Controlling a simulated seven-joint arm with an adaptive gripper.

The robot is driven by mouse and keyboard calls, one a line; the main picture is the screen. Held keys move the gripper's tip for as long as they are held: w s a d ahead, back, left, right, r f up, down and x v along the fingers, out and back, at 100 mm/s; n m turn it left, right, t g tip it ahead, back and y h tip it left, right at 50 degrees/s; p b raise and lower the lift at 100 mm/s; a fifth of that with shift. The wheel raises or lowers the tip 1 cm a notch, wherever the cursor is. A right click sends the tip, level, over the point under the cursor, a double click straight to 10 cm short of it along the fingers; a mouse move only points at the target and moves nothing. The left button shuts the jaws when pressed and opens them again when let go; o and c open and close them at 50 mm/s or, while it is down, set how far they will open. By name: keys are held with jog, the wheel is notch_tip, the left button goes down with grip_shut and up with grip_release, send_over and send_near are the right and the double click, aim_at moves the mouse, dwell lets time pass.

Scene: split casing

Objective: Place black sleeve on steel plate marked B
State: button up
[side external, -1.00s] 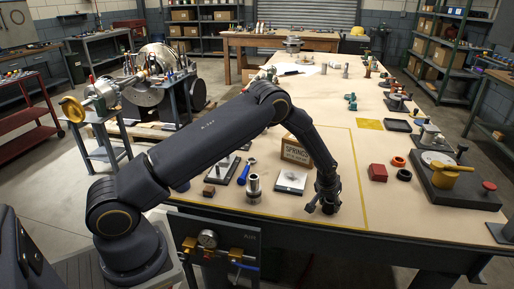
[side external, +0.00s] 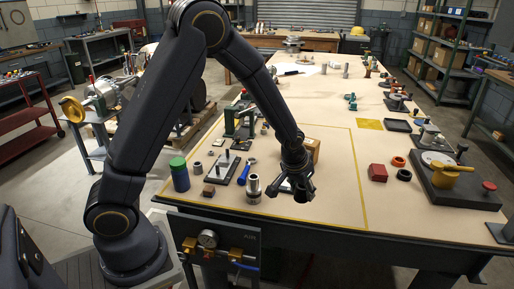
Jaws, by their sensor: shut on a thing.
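My gripper (side external: 301,193) is raised above the front part of the bench, pointing down. It is shut on a small dark thing, which I take to be the black sleeve; its outline merges with the dark fingers. A square pale steel plate (side external: 284,187) lies on the bench behind and below the gripper in this view. The gripper hides most of it, and I cannot read a letter on it. The gripper appears above the plate, but the height and exact alignment cannot be told.
Bench right of the gripper is clear up to a red block (side external: 377,173).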

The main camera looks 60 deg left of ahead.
jog(key=a+r+n, duration=0.2)
jog(key=a+n, duration=0.1)
jog(key=a, duration=1.1)
jog(key=shift+y, duration=0.4)
jog(key=w+a+f, duration=0.1)
jog(key=w+f, duration=0.2)
jog(key=w+a+f, duration=0.2)
jog(key=w+f, duration=0.1)
jog(key=w, duration=0.1)
jog(key=w+a+f, duration=0.1)
jog(key=w+f, duration=0.1)
jog(key=w, duration=0.2)
jog(key=shift+w+a+f, duration=0.2)
jog(key=shift+f, duration=0.2)
jog(key=shift+w+a+f, duration=0.1)
jog(key=shift+w+f, duration=0.25)
jog(key=shift+f, duration=0.05)
jog(key=shift+w+f, duration=0.2)
jog(key=shift+f, duration=1.5)
jog(key=shift+f, duration=0.1)
jog(key=o, duration=1.3)
jog(key=shift+f, duration=0.1)
